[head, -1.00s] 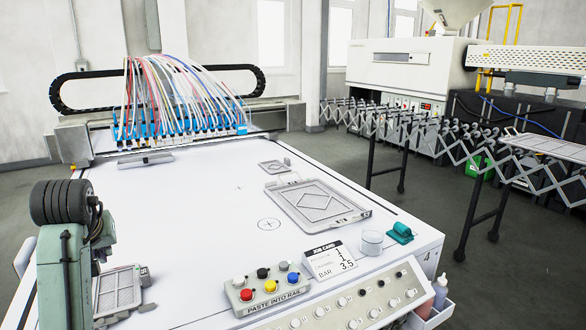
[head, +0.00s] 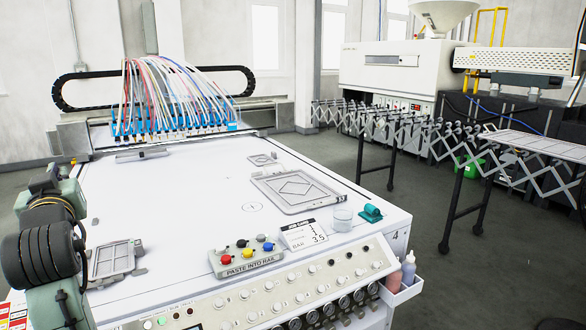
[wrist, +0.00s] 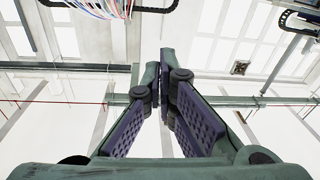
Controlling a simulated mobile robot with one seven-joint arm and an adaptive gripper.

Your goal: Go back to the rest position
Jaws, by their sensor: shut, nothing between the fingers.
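My gripper (wrist: 160,88) is shut and empty in the wrist view, its dark padded fingers meeting at the tips. Behind it that view shows the bright ceiling and walls, so it points upward or outward, clear of the table. In the head view my green arm with dark round joints stands at the lower left, at the near left corner of the white machine table (head: 190,200). I cannot make out the fingertips in the head view.
On the table lie a grey frame with a diamond pattern (head: 298,188), a smaller plate (head: 262,159) and a grey grid tray (head: 115,259) beside my arm. A button box (head: 245,257), job card (head: 304,234), clear cup (head: 342,217) and teal object (head: 371,213) sit along the front. Hoses (head: 172,95) rise behind.

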